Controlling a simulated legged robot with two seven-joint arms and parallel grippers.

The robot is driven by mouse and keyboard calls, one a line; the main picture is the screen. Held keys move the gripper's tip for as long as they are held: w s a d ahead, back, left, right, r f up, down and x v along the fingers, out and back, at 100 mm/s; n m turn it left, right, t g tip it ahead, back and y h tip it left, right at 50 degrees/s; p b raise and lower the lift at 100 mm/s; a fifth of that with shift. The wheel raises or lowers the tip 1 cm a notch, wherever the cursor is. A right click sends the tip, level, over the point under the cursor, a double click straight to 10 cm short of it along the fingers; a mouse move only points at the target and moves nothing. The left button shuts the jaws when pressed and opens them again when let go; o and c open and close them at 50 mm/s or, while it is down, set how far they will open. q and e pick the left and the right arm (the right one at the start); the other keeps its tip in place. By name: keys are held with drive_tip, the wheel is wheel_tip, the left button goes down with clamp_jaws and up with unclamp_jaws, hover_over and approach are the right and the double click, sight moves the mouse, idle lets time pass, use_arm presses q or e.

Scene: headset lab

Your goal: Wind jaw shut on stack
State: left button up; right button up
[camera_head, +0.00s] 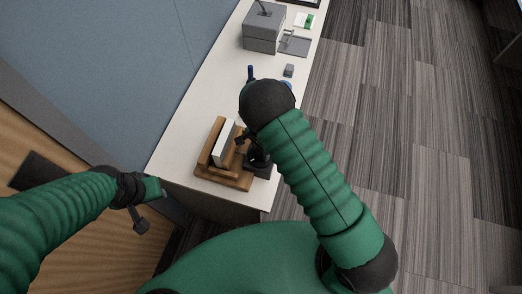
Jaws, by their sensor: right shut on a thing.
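A wooden vise (211,146) stands on the near end of the white bench. A white stack (223,143) stands upright between its wooden jaws; whether the near jaw touches it I cannot tell. My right gripper (257,161) is at the right side of the vise, shut on what seems to be its handle. The handle is mostly hidden by the gripper and my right arm. My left gripper (149,207) hangs off the bench, left of its near end and clear of the vise. Its fingers are too unclear to judge.
A grey box (263,36) stands at the far end of the bench, with a grey tray (295,44) and a green-and-white item (304,20) nearby. A small grey block (289,70) lies beyond my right arm. A blue partition (110,80) borders the left side.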

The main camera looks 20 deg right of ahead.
sight(260, 150)
drive_tip(key=shift+m, duration=1.7)
drive_tip(key=shift+r, duration=0.1)
drive_tip(key=o, duration=1.1)
drive_tip(key=shift+o, duration=1.3)
drive_tip(key=shift+a, duration=0.1)
wheel_tip(260, 150, up, 17)
drive_tip(key=b, duration=0.2)
drive_tip(key=shift+f, duration=0.2)
